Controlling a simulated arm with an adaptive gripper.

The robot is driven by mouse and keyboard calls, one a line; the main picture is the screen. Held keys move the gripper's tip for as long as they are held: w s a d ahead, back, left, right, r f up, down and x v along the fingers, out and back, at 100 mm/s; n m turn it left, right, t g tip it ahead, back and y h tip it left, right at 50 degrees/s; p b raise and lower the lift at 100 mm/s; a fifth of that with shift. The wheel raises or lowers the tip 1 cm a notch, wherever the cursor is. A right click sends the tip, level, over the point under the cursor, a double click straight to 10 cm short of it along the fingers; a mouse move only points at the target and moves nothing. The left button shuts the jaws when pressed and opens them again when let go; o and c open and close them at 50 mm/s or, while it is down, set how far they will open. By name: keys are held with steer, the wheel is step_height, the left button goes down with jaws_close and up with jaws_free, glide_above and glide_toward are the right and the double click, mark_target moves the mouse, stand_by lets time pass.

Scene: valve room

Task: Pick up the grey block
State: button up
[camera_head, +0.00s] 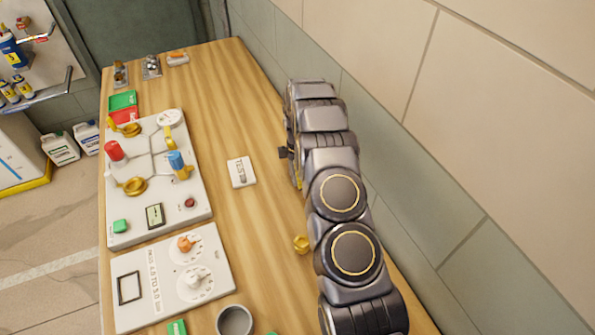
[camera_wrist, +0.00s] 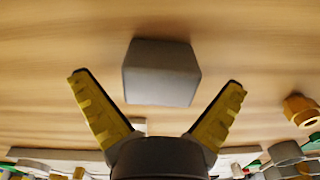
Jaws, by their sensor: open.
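The grey block (camera_wrist: 161,72) lies on the wooden table top in the wrist view, ahead of my gripper and roughly centred between its fingers. My gripper (camera_wrist: 158,81) is open, with its two yellow-padded fingers spread wide to the left and right of the block. A gap of bare table shows on both sides, and neither finger appears to touch the block. In the head view my arm covers the right side of the table, and I cannot make out the block there.
A brass-coloured hex piece (camera_head: 301,245) lies beside my arm; a similar one (camera_wrist: 302,110) shows at the right in the wrist view. A white labelled box (camera_head: 241,172) and the valve panel (camera_head: 190,205) stand left of my arm. A tiled wall (camera_head: 400,190) bounds the right.

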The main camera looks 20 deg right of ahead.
steer(key=shift+f, duration=0.4)
steer(key=c, duration=1.2)
steer(key=shift+r, duration=0.2)
